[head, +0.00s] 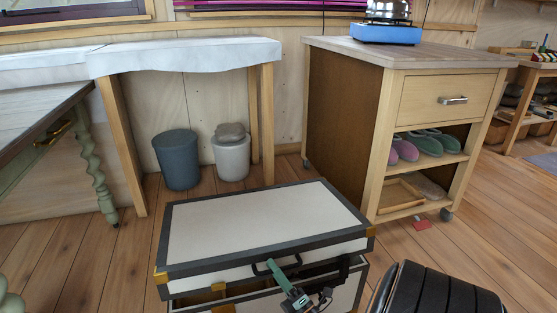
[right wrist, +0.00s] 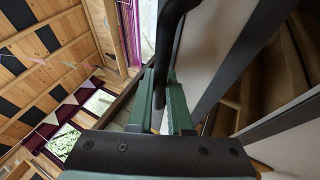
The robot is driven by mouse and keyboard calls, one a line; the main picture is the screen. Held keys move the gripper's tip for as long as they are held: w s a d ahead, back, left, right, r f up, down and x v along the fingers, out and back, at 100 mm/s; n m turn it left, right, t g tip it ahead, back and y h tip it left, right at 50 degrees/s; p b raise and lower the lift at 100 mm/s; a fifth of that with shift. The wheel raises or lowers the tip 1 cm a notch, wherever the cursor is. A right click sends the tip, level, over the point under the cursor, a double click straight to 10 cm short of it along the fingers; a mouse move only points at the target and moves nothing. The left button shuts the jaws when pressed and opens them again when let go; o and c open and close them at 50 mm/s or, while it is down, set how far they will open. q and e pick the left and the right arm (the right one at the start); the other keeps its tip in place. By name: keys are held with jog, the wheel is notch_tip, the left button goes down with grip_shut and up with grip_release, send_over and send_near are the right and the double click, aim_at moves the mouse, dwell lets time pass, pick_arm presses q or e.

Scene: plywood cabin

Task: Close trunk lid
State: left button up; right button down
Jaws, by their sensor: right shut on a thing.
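The trunk has a white lid (head: 265,223) with dark edging and brass-coloured corners. It stands on the floor at the bottom centre of the head view. The lid is partly open, with a dark gap between it and the trunk's lower box (head: 344,294). My right gripper (head: 282,279) is at the front of the lid, at its black handle (head: 262,269). In the right wrist view its green fingers (right wrist: 166,95) are shut on the dark handle (right wrist: 173,25), with the lid's pale face beside them. My left gripper is not in view.
A wooden cabinet (head: 345,115) on castors stands behind the trunk to the right. A dark grey bin (head: 177,160) and a pale bin (head: 231,157) stand under a cloth-covered table (head: 185,58). A black ribbed, seat-like thing (head: 430,290) is close at the front right.

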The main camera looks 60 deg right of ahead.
jog(key=shift+s+f+h, duration=0.15)
jog(key=shift+f+h, duration=0.35)
jog(key=shift+f, duration=0.1)
jog(key=shift+s, duration=0.1)
jog(key=c, duration=1.1)
grip_release()
jog(key=shift+s, duration=0.1)
jog(key=shift+v, duration=6.2)
